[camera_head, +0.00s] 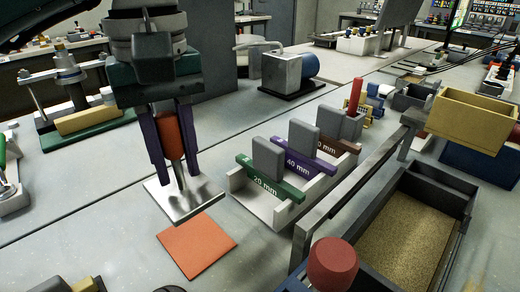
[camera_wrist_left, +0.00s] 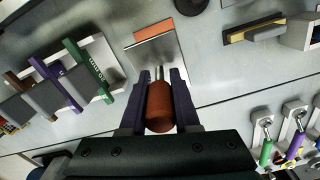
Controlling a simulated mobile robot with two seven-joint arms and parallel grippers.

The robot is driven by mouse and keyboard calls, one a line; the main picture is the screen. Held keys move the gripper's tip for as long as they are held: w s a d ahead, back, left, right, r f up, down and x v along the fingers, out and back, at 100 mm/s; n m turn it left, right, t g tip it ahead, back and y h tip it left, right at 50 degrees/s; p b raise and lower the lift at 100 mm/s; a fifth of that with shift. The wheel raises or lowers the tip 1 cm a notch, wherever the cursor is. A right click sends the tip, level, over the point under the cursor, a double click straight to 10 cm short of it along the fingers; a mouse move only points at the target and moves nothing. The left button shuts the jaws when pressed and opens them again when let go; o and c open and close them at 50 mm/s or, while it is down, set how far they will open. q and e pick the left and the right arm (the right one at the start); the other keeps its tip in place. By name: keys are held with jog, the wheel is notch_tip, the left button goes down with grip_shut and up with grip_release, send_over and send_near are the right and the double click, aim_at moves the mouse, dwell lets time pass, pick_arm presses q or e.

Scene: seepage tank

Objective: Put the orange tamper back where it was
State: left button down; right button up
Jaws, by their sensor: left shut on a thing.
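The orange tamper has an orange handle (camera_head: 173,136) and a flat square metal plate (camera_head: 184,200) at its lower end. My left gripper (camera_head: 174,150) is shut around the handle, with a purple finger on each side, and holds it nearly upright. In the left wrist view the handle (camera_wrist_left: 159,105) sits between the fingers. A flat orange square (camera_head: 197,246) lies bare on the table, just in front of the plate. It shows beyond the plate in the left wrist view (camera_wrist_left: 154,32). I cannot tell how high the plate is above the table. My right gripper is out of view.
A white rack (camera_head: 255,200) with green, purple and brown labelled bars stands right of the tamper. A dark sand-filled tank (camera_head: 465,190) and a red knob (camera_head: 332,264) are at the lower right. A green-based press (camera_head: 85,130) stands left. Table left of the orange square is clear.

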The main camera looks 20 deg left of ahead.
pick_arm(q)
notch_tip(320, 180, down, 10)
jog(key=shift+r+b, duration=0.1)
jog(key=shift+b, duration=0.2)
jog(key=c, duration=0.6)
grip_release()
jog(key=shift+c, duration=0.2)
jog(key=shift+r, duration=0.3)
notch_tip(320, 180, up, 12)
jog(key=shift+f+p, duration=0.25)
jog(key=shift+p, duration=0.15)
